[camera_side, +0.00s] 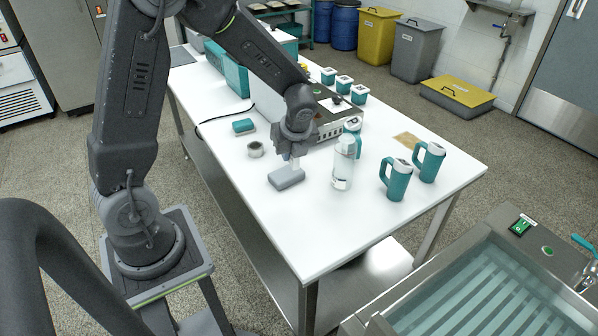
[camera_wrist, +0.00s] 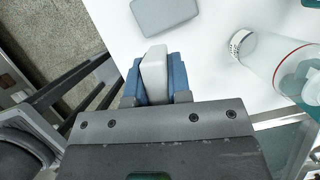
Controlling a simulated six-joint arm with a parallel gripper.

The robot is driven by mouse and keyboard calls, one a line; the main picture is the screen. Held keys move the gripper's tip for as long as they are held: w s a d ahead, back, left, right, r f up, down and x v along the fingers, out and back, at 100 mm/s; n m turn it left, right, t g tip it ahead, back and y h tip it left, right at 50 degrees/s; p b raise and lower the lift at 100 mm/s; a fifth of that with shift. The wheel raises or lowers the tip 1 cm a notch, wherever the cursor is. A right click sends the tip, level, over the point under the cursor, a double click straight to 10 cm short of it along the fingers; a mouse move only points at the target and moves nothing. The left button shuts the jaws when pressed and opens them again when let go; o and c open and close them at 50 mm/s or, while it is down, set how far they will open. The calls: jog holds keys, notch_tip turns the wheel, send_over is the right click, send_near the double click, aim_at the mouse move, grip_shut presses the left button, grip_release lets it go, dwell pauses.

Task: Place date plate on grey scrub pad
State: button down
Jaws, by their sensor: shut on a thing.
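My gripper (camera_side: 294,152) is low over the white table, pointing down, shut on a small pale off-white piece, which I take to be the date plate. In the wrist view the plate (camera_wrist: 153,76) stands between the two blue fingers (camera_wrist: 154,82); no writing on it can be made out. The grey scrub pad (camera_side: 286,177) lies flat on the table just in front of my gripper. In the wrist view the pad (camera_wrist: 164,14) is beyond the fingertips at the top, with white table visible between it and the plate. The height of the plate above the table is hard to tell.
A clear bottle (camera_side: 343,163) stands close right of my gripper. Two teal mugs (camera_side: 397,180) stand farther right. A tape roll (camera_side: 255,149) and teal sponge (camera_side: 243,126) lie to the left. A machine (camera_side: 332,119) stands behind. The table's front (camera_side: 305,235) is clear.

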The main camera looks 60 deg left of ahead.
jog(key=s+a+r+n, duration=0.2)
jog(key=s+a, duration=0.8)
jog(key=a, duration=0.3)
send_over(273, 172)
jog(key=d, duration=0.1)
jog(key=shift+g, duration=0.4)
jog(key=f, duration=0.6)
jog(key=shift+d+f, duration=0.15)
jog(key=shift+d, duration=0.05)
jog(key=shift+d+f, duration=0.1)
jog(key=shift+f, duration=2)
jog(key=shift+f, duration=0.1)
jog(key=c, duration=1.1)
grip_release()
jog(key=shift+o, duration=0.2)
